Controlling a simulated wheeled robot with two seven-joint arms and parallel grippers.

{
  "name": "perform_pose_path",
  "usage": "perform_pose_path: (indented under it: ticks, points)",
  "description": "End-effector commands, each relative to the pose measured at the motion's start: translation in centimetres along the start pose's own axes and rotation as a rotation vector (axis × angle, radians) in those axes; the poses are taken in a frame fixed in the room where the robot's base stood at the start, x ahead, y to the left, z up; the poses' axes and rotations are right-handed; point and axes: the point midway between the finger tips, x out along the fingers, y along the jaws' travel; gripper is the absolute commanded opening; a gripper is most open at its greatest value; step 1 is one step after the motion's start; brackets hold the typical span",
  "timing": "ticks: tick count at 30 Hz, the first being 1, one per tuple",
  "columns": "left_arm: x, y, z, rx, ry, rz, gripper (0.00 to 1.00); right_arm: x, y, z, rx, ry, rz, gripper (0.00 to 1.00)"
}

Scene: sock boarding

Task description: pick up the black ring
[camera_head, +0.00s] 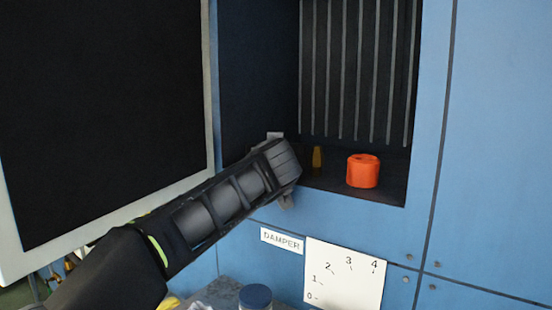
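My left gripper (284,168) is at the mouth of a recess in the blue cabinet, at the end of my dark arm coming in from the lower left. Its wrist hides most of it, so I cannot tell whether it is open or shut or holds anything. I cannot make out a black ring in this view; the recess floor behind the gripper is dark and partly hidden. My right gripper is not in view.
An orange cylindrical thing (363,171) and a small amber piece (318,158) stand in the recess (330,190). A dark-faced door panel (100,100) stands left. Below are a DAMPER label (282,241), a numbered plate (346,274) and a blue-lidded jar (255,296).

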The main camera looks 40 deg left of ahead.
Motion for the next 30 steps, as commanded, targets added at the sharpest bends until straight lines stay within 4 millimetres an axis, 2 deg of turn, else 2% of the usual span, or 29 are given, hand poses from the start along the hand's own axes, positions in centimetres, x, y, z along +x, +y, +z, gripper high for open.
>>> perform_pose_path:
  ticks: [5,30]
  points:
    - [-0.02,0.00,-0.01,0.000,0.000,0.000,0.73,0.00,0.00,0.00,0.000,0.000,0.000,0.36]
    - [-0.02,0.01,0.00,0.000,0.000,0.000,0.06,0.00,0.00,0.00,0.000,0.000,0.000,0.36]
